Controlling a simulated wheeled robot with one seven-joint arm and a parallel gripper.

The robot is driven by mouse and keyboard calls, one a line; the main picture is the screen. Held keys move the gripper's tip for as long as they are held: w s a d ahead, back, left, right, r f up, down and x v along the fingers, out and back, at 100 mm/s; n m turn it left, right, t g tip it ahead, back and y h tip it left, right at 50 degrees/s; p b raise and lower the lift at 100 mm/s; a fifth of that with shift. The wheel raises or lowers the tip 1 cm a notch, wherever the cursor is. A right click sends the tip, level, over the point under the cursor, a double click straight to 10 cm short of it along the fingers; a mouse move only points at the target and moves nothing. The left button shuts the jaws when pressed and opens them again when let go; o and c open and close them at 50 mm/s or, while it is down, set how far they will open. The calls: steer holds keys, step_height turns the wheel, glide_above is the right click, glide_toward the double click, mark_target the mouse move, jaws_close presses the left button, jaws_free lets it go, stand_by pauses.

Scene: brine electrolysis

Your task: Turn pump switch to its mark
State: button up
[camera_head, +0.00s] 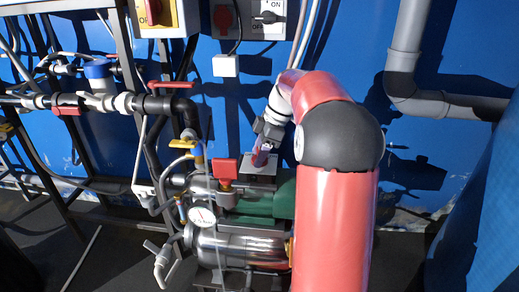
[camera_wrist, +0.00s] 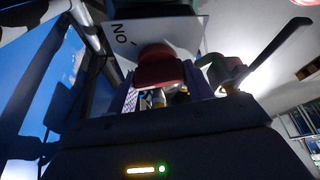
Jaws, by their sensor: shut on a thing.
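The red switch knob (camera_wrist: 160,68) sits in front of a pale plate (camera_wrist: 185,35) marked "ON", whose lettering is upside down in the wrist view. My gripper (camera_wrist: 162,97) is shut on this knob, with a purple finger on each side of it. In the head view my gripper (camera_head: 265,148) reaches down to a small pale plate (camera_head: 262,168) above the green pump motor (camera_head: 262,201).
A dark lever (camera_wrist: 268,52) stands close to the right of my gripper. Pipes with a red-handled valve (camera_head: 170,84) and a pressure gauge (camera_head: 202,216) are left of the pump. Switch boxes (camera_head: 243,33) hang above on the blue wall.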

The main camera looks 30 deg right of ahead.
steer(key=n+g+p, duration=0.1)
steer(key=n, duration=0.2)
steer(key=shift+r+y, duration=0.1)
steer(key=shift+y, duration=0.2)
steer(key=shift+n+g, duration=0.7)
steer(key=shift+n, duration=1)
steer(key=o, duration=1)
steer(key=shift+v, duration=3.85)
steer(key=shift+w, duration=0.1)
